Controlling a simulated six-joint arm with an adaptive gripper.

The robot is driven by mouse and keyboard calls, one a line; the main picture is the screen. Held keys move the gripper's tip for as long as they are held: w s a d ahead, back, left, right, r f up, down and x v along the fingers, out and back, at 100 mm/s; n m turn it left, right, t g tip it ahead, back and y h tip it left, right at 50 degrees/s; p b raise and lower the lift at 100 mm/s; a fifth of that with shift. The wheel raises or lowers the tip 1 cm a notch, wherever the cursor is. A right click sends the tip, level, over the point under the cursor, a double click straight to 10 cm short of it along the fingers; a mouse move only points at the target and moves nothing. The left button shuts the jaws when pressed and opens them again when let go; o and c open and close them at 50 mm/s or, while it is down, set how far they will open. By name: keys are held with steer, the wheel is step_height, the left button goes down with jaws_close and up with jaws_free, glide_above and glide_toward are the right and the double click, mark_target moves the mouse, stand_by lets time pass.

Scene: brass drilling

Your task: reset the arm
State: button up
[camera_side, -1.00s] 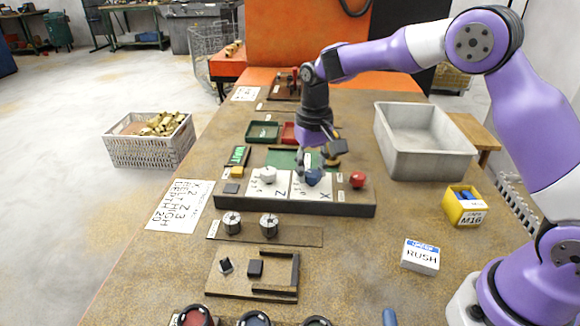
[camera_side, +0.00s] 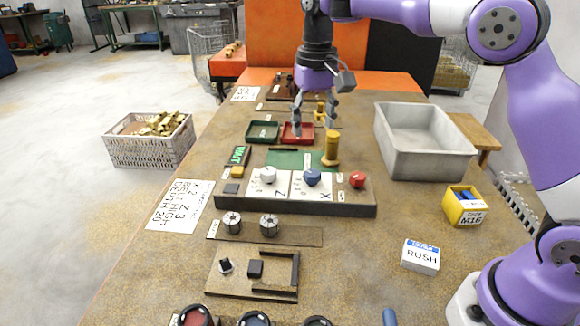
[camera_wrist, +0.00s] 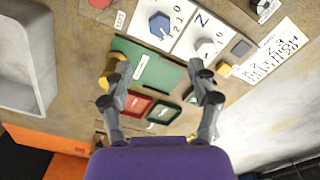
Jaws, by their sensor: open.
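My gripper (camera_side: 314,115) is open and empty, pointing down above the far part of the table, behind the control panel. In the wrist view my gripper (camera_wrist: 164,88) shows two spread fingers with nothing between them. The control panel (camera_side: 292,205) has a white knob (camera_side: 268,175) by the Z label, a blue knob (camera_side: 313,177) by the X label and a red knob (camera_side: 357,180). My gripper is apart from all the knobs. In the wrist view the blue knob (camera_wrist: 160,24) and white knob (camera_wrist: 205,47) lie beyond the fingers.
A brass cylinder (camera_side: 331,148) stands upright at the right of a green plate (camera_side: 290,160). Green (camera_side: 262,131) and red (camera_side: 297,133) trays lie near my gripper. A grey bin (camera_side: 425,150) stands at right. A handwritten sheet (camera_side: 180,205) lies at left.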

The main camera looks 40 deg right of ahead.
steer(key=shift+r, duration=0.7)
steer(key=shift+s+r, duration=0.1)
steer(key=s+r+n+t, duration=0.2)
steer(key=s+r+t, duration=0.15)
steer(key=s, duration=0.65)
steer(key=s+f+n+t, duration=0.1)
steer(key=s+f, duration=0.3)
steer(key=s, duration=0.5)
steer(key=shift+d+t, duration=0.45)
steer(key=shift+t, duration=0.1)
steer(key=shift+s, duration=0.1)
steer(key=shift+c, duration=0.2)
